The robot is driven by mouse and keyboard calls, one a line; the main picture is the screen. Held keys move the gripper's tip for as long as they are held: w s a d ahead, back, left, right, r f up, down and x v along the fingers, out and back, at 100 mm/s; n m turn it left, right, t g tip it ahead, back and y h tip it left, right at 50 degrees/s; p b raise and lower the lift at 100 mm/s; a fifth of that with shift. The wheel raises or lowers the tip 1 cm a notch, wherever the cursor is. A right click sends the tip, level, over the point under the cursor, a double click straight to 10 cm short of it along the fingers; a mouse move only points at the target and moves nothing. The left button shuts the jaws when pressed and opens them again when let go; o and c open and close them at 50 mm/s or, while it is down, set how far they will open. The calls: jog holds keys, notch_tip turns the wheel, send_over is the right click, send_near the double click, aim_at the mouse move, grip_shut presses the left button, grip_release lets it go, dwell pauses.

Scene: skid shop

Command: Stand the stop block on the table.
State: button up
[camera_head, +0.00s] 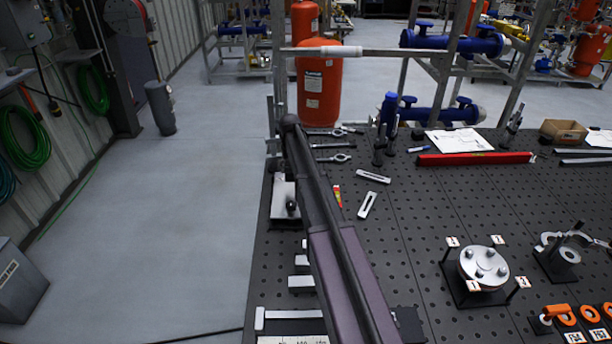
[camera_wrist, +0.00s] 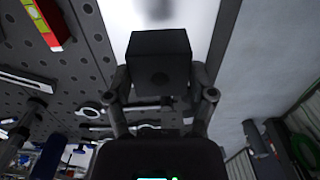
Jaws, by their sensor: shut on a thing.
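In the wrist view my gripper (camera_wrist: 163,92) is shut on a dark, square-faced block, which I take as the stop block (camera_wrist: 160,58). One finger is on each side of it. A pale surface lies behind the block, and I cannot tell whether the block touches it. In the head view my arm reaches over the left part of the dark perforated table (camera_head: 400,250). My gripper and the block cannot be made out clearly there.
A pale plate (camera_head: 279,211) lies at the table's left edge beside my arm. Slotted bars (camera_head: 367,205), a red beam (camera_head: 475,159) and a round flanged fixture (camera_head: 484,268) are on the table. Perforated table between them is free. Open floor (camera_head: 180,220) lies left.

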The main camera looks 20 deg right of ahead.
jog(key=shift+r+p, duration=1.35)
jog(key=shift+r, duration=0.25)
jog(key=shift+f, duration=0.1)
